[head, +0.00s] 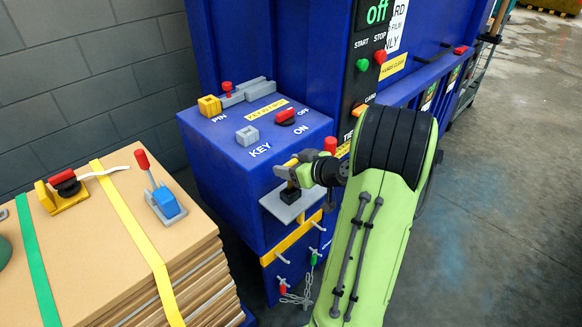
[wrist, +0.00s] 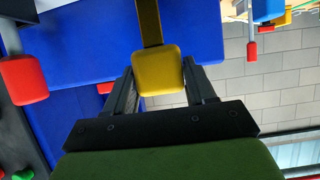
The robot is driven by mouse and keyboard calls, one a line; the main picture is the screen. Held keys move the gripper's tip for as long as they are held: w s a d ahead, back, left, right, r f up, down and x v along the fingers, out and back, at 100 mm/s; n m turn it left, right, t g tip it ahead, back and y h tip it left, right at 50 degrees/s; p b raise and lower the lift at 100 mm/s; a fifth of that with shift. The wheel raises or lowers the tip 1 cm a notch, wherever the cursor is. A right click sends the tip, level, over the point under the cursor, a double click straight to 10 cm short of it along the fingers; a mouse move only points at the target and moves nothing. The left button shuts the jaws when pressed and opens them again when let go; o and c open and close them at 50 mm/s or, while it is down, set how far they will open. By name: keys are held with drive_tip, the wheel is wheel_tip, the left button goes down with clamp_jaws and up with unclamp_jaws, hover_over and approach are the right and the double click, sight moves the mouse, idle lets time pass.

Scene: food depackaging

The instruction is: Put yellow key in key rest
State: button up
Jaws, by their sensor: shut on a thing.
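My gripper (head: 290,172) is at the front face of the blue control box (head: 215,165), just above a small grey shelf (head: 272,205) with a black block (head: 290,194) on it. The yellow key (head: 291,162) is between its fingers; the wrist view shows the key's square yellow head (wrist: 158,70) between both fingers, with its shaft pointing up in that picture. The gripper is shut on the key. The shelf with the black block looks like the key rest, though no label shows. Whether the key touches the block is hidden by the fingers.
The box top carries a grey KEY block (head: 247,135), a red ON/OFF switch (head: 286,116) and a yellow PIN block (head: 209,105). A red-headed piece (head: 330,145) is close beside my gripper. A cardboard stack (head: 120,225) stands left. Floor at right is clear.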

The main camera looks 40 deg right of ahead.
drive_tip(key=shift+f+b, duration=2.1)
drive_tip(key=shift+b, duration=0.45)
drive_tip(key=o, duration=1.1)
drive_tip(key=shift+s+r, duration=0.1)
drive_tip(key=p+v, duration=0.1)
drive_tip(key=v, duration=1.4)
drive_tip(key=shift+s+r, duration=0.1)
drive_tip(key=shift+s, duration=0.15)
